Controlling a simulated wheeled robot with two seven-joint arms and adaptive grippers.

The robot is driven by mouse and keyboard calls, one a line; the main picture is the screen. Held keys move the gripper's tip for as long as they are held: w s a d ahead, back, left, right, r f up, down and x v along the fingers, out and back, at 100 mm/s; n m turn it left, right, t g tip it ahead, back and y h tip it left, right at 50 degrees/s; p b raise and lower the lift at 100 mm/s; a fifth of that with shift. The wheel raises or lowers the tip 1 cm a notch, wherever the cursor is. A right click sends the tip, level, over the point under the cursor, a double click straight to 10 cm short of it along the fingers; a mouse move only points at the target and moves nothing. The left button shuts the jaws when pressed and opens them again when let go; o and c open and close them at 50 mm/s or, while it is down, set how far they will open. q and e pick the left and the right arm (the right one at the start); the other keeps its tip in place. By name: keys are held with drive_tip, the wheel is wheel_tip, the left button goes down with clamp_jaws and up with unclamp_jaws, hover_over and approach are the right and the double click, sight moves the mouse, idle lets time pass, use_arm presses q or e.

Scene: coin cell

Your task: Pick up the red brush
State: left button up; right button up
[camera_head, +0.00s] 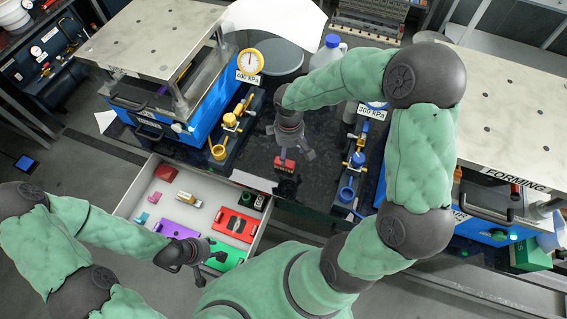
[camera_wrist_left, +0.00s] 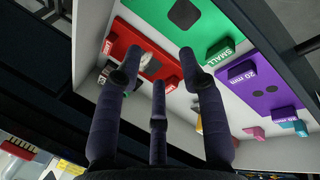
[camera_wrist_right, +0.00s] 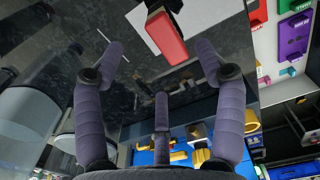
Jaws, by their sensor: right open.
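The red brush (camera_head: 284,165) lies on the dark bench top near its front edge, between the two blue presses. In the right wrist view its red block (camera_wrist_right: 167,38) shows beyond and between the fingertips, with a dark part at its upper end. My right gripper (camera_head: 294,152) is just above and behind the brush, fingers spread and empty; the fingers (camera_wrist_right: 160,55) look apart from it.
The open drawer (camera_head: 133,201) holds red, purple and green trays and small blocks. Blue presses stand left (camera_head: 193,111) and right (camera_head: 480,220), each with a valve strip beside the bench middle. A blue-capped bottle (camera_head: 330,48) stands at the back.

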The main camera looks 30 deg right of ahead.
sight(287, 160)
wheel_tip(287, 160, down, 3)
drive_tip(key=shift+w+r, duration=0.15)
drive_tip(key=shift+r, duration=0.05)
drive_tip(key=shift+f, duration=0.4)
wheel_tip(287, 160, down, 4)
drive_tip(key=shift+a+f+b, duration=0.1)
drive_tip(key=shift+f+b, duration=0.1)
drive_tip(key=shift+b, duration=0.55)
drive_tip(key=c, duration=1.4)
drive_tip(key=shift+o, duration=0.2)
drive_tip(key=shift+r, duration=0.15)
